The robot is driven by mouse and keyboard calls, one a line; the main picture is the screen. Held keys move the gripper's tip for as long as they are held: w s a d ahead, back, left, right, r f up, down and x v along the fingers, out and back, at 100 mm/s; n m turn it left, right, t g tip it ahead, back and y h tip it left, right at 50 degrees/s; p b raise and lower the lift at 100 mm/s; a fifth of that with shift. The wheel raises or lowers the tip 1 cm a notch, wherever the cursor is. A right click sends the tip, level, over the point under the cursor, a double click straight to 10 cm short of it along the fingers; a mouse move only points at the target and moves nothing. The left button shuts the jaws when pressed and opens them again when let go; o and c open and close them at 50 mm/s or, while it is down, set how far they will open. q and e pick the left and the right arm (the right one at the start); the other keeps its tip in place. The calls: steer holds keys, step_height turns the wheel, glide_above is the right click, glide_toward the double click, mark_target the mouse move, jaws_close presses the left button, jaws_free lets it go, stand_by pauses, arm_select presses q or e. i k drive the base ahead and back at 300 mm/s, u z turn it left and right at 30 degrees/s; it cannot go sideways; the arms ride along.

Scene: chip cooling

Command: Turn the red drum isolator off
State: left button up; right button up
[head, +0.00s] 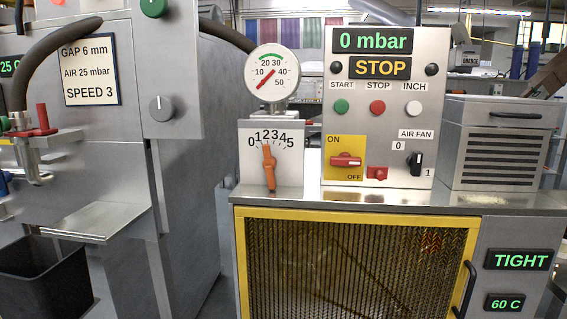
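The red drum isolator (345,160) is a red rotary handle on a yellow plate (334,178), low on the left of the grey control panel. ON is printed at the plate's upper left and OFF at its lower right. The handle lies roughly horizontal, level with neither word, so I cannot tell its setting from this alone. A small red part (377,173) sits just to its right; I cannot tell what it is. The display (379,68) above reads STOP, and the one over it (373,40) reads 0 mbar. Neither of my grippers is in view.
Left of the panel stand a dial gauge (273,76) and an orange lever (268,167) on a 0–5 scale. A black AIR FAN switch (416,164) is at the right. A vented grey box (502,148) stands beside the panel. The ledge before the panel is mostly clear.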

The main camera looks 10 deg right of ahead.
mark_target(345, 158)
steer(key=u, duration=1.35)
steer(key=i, duration=1.25)
steer(key=z, duration=0.9)
